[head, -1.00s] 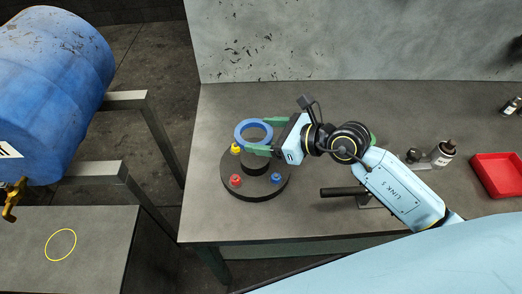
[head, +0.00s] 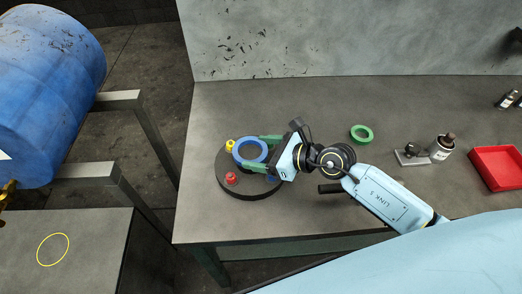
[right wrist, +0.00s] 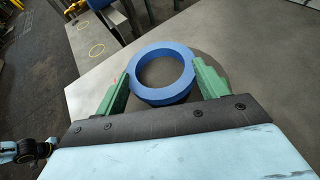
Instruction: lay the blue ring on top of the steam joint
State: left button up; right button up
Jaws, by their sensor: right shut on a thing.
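The blue ring (head: 237,156) lies roughly flat between the green fingers of my right gripper (head: 260,152), which is shut on its outside. The right wrist view also shows the ring (right wrist: 160,98) between both fingers (right wrist: 160,70). The steam joint, a dark round disc (head: 252,189), stands on the bench under the ring in the head view. Its yellow knob (head: 230,146) and red knob (head: 231,178) show beside the ring; the blue knob is mostly hidden by the gripper. The ring covers the joint's raised middle. I cannot tell whether they touch. My left gripper is not in view.
A blue drum (head: 45,90) on a frame stands at left. The bench's left edge is close to the joint.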

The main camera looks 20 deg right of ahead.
jog(key=o, duration=1)
jog(key=shift+r, duration=0.1)
jog(key=shift+s+d+r, duration=0.1)
jog(key=shift+r, duration=0.1)
jog(key=shift+v, duration=5.85)
